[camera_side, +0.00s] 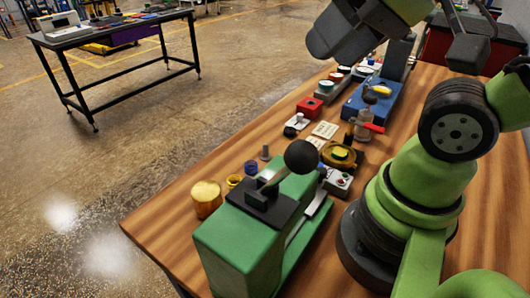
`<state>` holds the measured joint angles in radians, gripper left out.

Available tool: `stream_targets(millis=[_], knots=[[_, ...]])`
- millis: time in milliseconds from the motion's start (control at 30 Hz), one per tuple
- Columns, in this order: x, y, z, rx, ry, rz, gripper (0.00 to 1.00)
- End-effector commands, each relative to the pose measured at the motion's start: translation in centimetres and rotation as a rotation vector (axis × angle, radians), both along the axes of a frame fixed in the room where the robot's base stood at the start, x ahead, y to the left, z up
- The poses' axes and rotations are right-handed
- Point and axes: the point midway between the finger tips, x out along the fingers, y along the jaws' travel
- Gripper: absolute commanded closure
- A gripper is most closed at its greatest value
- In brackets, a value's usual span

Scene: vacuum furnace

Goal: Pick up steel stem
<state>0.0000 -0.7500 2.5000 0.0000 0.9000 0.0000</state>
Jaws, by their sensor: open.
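A small grey metal pin with a flanged foot, which looks like the steel stem (265,152), stands upright on the wooden bench. It is left of the black ball knob, near the bench's left edge. Nothing touches it that I can see. My arm arches over the right side, with green and black links at the top of the picture. I cannot make out my gripper's fingertips. No part of my arm is near the stem.
A green lever press (245,240) with a black ball knob (301,157) stands in front. A brass cylinder (206,199), yellow ring (234,182) and blue ring (251,167) lie near the stem. A red box (309,107) and blue fixture (372,103) stand farther back.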

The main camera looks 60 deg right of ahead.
Motion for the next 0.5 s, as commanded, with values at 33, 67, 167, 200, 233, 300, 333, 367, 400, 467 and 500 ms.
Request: stream_targets(millis=[33, 67, 167, 200, 233, 300, 333, 367, 400, 467, 500], knots=[[0.0, 0.0, 0.0, -0.001, 0.001, 0.000, 0.54], [0.1, 0.0, 0.0, -0.002, 0.004, 0.000, 0.54], [1.0, -0.3, 0.0, -0.015, 0.029, -0.002, 0.54], [1.7, -0.5, 0.0, -0.025, 0.047, -0.002, 0.54], [2.3, -0.7, -0.1, -0.033, 0.064, -0.002, 0.54], [4.1, -1.3, -0.5, -0.059, 0.109, -0.003, 0.54], [4.9, -1.6, -0.7, -0.071, 0.130, -0.001, 0.54], [5.8, -1.9, -1.0, -0.082, 0.153, 0.000, 0.54], [7.0, -2.4, -1.5, -0.096, 0.183, 0.001, 0.54], [8.7, -3.1, -2.5, -0.119, 0.228, 0.009, 0.54], [9.8, -3.6, -3.3, -0.131, 0.257, 0.012, 0.54]])
